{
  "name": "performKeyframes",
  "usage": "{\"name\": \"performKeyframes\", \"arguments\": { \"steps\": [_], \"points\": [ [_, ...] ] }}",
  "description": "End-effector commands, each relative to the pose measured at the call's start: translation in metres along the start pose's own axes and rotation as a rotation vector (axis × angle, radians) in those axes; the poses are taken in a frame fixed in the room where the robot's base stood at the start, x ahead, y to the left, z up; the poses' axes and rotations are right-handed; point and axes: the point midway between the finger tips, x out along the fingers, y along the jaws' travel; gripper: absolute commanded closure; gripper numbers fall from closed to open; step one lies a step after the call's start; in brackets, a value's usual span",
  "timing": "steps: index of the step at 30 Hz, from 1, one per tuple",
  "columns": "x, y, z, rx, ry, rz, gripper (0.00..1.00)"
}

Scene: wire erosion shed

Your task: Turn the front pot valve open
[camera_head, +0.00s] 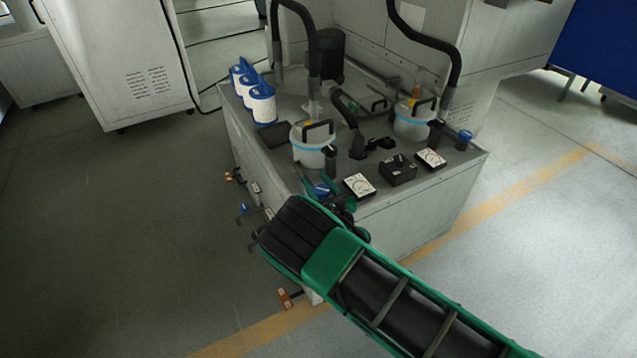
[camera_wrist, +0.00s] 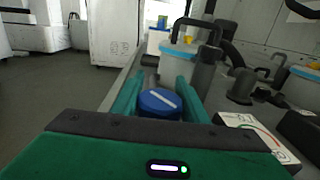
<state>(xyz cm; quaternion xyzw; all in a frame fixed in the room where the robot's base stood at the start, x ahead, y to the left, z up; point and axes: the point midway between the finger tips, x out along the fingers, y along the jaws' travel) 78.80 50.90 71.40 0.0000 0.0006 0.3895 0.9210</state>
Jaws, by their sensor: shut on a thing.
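The front pot valve is a round blue knob (camera_head: 321,190) at the near corner of the grey cabinet top. In the wrist view the knob (camera_wrist: 155,105) carries a white line slanting down to the right across its top. My gripper (camera_head: 324,187) reaches over this corner, its two green fingers (camera_wrist: 158,88) on either side of the knob and shut on it. The knob's lower part and stem are hidden. The front pot (camera_head: 309,154), pale with a blue band and dark handle, stands just beyond the knob; it also shows in the wrist view (camera_wrist: 178,60).
A second blue knob (camera_head: 463,139) sits at the right beside the rear pot (camera_head: 414,122). White-faced gauges (camera_head: 359,186) and a black box (camera_head: 398,171) lie right of my gripper. Blue-and-white filters (camera_head: 262,105) stand at the back left.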

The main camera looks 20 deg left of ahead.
Motion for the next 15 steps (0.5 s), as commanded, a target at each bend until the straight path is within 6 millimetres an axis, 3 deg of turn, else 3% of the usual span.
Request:
{"name": "performKeyframes", "arguments": {
  "steps": [15],
  "points": [
    [-0.002,0.011,0.001,0.000,-0.003,0.414,0.82]
  ]
}}
